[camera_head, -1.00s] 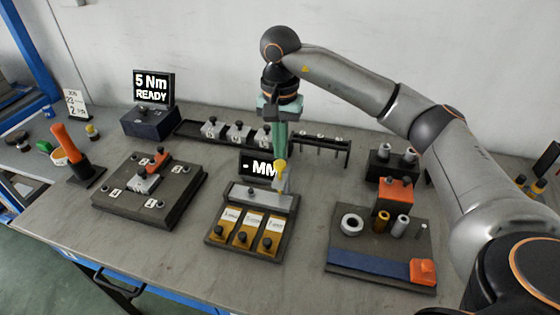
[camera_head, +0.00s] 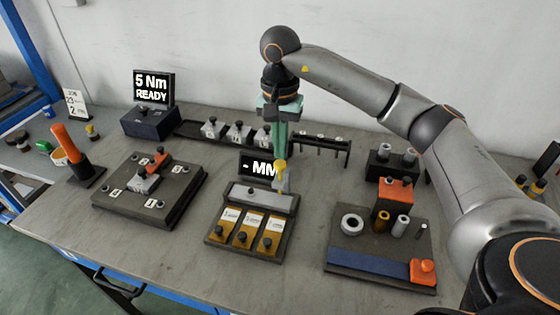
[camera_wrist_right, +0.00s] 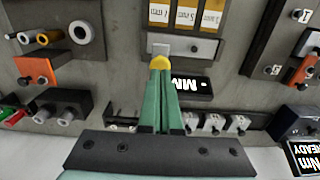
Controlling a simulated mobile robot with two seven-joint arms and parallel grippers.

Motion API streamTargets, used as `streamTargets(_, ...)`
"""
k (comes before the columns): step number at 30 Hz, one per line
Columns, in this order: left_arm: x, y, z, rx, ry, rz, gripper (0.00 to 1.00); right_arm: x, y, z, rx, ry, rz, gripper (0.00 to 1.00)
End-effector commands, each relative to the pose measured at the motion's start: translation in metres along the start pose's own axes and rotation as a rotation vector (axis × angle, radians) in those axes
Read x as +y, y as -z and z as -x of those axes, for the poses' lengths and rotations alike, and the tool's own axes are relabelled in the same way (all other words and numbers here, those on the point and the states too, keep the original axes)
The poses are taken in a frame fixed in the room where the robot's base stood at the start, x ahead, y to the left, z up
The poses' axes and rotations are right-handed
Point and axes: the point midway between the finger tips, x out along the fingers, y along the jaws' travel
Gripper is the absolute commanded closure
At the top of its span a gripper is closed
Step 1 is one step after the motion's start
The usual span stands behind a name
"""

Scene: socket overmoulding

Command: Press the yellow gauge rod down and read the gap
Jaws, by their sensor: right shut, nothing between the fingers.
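The yellow gauge rod (camera_head: 280,165) stands upright behind the grey block of the slotted tray, in front of the small display. My right gripper (camera_head: 279,155) points straight down with its green fingers shut and empty, the tips at the top of the rod. In the right wrist view the yellow rod top (camera_wrist_right: 160,63) shows just past the shut fingertips (camera_wrist_right: 160,72); I cannot tell if they touch it. The small black display (camera_head: 258,166) reads "- MM" where visible; the fingers and rod hide part of it. My left gripper is not in view.
The tray (camera_head: 286,247) in front holds several yellow labelled pieces with black knobs. A dark fixture plate (camera_head: 178,207) lies left, a board (camera_head: 340,258) with rings and sleeves right. A rack (camera_head: 335,150) stands behind. A "5 Nm READY" display (camera_head: 153,87) stands at back left.

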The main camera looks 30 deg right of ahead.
Motion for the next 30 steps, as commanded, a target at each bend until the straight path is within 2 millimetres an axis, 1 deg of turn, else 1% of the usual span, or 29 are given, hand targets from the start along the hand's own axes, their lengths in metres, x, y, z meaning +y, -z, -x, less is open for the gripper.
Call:
streamTargets(7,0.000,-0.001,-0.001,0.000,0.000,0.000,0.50,0.000,0.000,-0.002,0.000,0.000,0.000,1.00)
streamTargets(30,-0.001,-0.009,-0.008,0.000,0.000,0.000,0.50,0.000,0.000,-0.018,0.000,-0.001,0.000,1.00)
